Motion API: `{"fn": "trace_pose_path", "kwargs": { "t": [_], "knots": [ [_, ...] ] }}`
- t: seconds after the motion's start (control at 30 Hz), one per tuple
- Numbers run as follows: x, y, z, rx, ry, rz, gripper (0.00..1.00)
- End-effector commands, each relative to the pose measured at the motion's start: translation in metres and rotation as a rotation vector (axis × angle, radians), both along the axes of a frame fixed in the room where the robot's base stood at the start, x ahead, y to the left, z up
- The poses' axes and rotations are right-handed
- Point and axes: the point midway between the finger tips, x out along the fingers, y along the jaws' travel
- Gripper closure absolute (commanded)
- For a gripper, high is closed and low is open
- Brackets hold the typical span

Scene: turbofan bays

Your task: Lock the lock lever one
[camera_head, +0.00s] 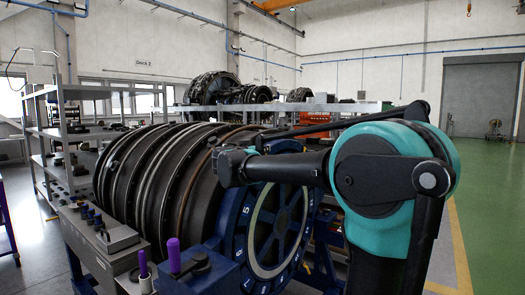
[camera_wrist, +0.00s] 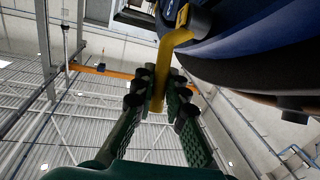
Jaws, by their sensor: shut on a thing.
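The yellow lock lever (camera_wrist: 162,66) shows in the wrist view. It is bent: its upper end meets a dark blue part, and its straight arm hangs down between my fingers. My gripper (camera_wrist: 158,88) has its green and black fingers closed on the lever, one on each side. The lever's lower end lies between the fingers. In the head view I cannot make out the lever or my fingers; my arm reaches over the engine's front and hides part of it.
A large ribbed engine casing (camera_head: 165,178) with a blue ring (camera_head: 248,225) at its front fills the head view's middle. A grey shelf rack (camera_head: 62,115) stands at left. The green floor (camera_head: 492,215) at right is clear.

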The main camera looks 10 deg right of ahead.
Motion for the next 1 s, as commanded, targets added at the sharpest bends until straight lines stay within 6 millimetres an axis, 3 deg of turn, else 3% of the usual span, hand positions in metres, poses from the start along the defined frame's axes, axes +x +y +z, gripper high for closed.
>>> {"fn": "trace_pose_path", "kwargs": {
  "t": [0.37, 1.0],
  "knots": [
    [0.009, -0.009, 0.007, 0.121, 0.120, -0.001, 1.00],
    [0.042, -0.043, 0.010, 0.544, 0.540, -0.003, 1.00]
  ]
}}
